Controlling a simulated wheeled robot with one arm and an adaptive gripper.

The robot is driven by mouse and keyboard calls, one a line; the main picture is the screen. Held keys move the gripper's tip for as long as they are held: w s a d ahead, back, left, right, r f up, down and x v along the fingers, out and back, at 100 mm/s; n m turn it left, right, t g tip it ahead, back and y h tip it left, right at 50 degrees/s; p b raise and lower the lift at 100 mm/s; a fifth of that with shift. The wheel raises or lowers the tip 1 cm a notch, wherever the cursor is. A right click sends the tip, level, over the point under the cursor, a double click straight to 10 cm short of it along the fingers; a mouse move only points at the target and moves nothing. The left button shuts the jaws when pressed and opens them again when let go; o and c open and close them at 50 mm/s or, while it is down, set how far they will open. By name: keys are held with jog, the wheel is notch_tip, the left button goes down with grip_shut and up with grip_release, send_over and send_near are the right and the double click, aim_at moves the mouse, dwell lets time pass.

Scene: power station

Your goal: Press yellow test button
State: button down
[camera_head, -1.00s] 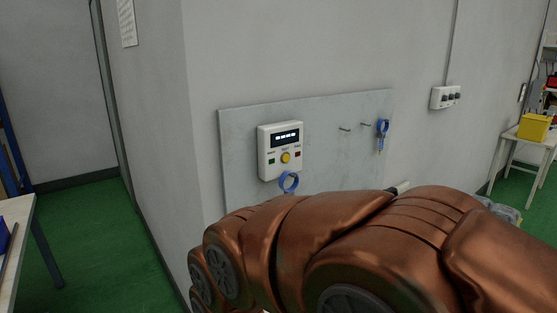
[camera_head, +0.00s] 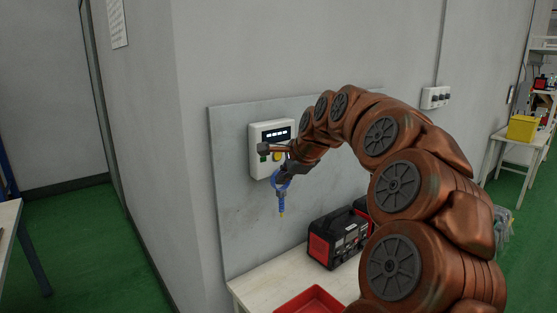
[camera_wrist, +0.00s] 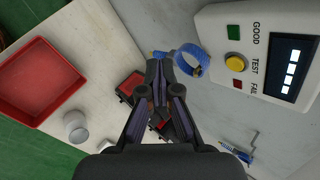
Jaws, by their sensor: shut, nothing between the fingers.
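The yellow test button (camera_wrist: 236,62) is on a white wall box (camera_wrist: 215,20) with a lit display (camera_wrist: 291,70), between a green square labelled GOOD and a red square labelled FAIL. My gripper (camera_wrist: 159,62) is shut and empty. In the wrist view its tips are left of the button and clearly apart from it, close beside a blue ring (camera_wrist: 181,58). In the head view my gripper (camera_head: 284,177) is just below the box.
A blue coiled tool (camera_head: 282,203) hangs below the box. Another hangs from a hook (camera_wrist: 235,150). A black and red device (camera_head: 338,237) and a red tray (camera_head: 310,302) stand on a table under the panel. The wall panel (camera_head: 235,200) is bare left of the box.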

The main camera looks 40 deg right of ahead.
aim_at(278, 156)
jog(key=s+d+r+m+h, duration=0.1)
jog(key=s+d+m, duration=0.1)
jog(key=d, duration=0.5)
jog(key=shift+d+m+t, duration=0.3)
jog(key=shift+d+m, duration=0.05)
jog(key=shift+m, duration=0.35)
jog(key=shift+w+r, duration=0.1)
jog(key=shift+w+d+p, duration=0.15)
jog(key=shift+w+p, duration=0.6)
jog(key=shift+w, duration=0.7)
jog(key=shift+w+d+p, duration=0.15)
jog(key=shift+w+p, duration=0.55)
jog(key=shift+w, duration=0.7)
jog(key=shift+w+d+p, duration=0.15)
jog(key=shift+w+p, duration=0.6)
jog(key=shift+w, duration=0.7)
jog(key=shift+w, duration=0.1)
jog(key=shift+w, duration=0.3)
